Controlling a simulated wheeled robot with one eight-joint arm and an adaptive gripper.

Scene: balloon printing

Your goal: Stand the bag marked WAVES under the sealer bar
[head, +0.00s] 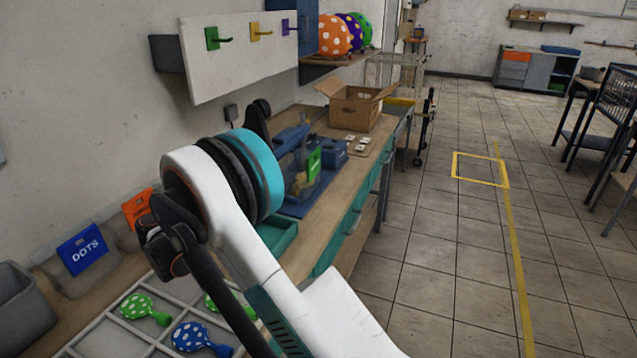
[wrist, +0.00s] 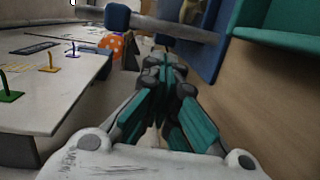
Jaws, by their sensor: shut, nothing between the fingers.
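My gripper (wrist: 168,75) shows in the wrist view with its teal-padded fingers closed and nothing between them. In the head view my own arm fills the middle and I cannot make out the fingers. No bag with a readable WAVES mark shows in either view. A blue bench device (head: 293,138) with a lever-like top stands on the bench behind my arm, partly hidden; it may be the sealer, but I cannot tell. A small green item (head: 314,164) is at it, its marking unreadable.
A bin marked DOTS (head: 84,250) and an orange-labelled bin (head: 137,206) stand by the wall. A divided tray (head: 108,335) holds polka-dot balloons. An open cardboard box (head: 356,108) sits farther along the bench. A white hook board (head: 232,62) hangs above.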

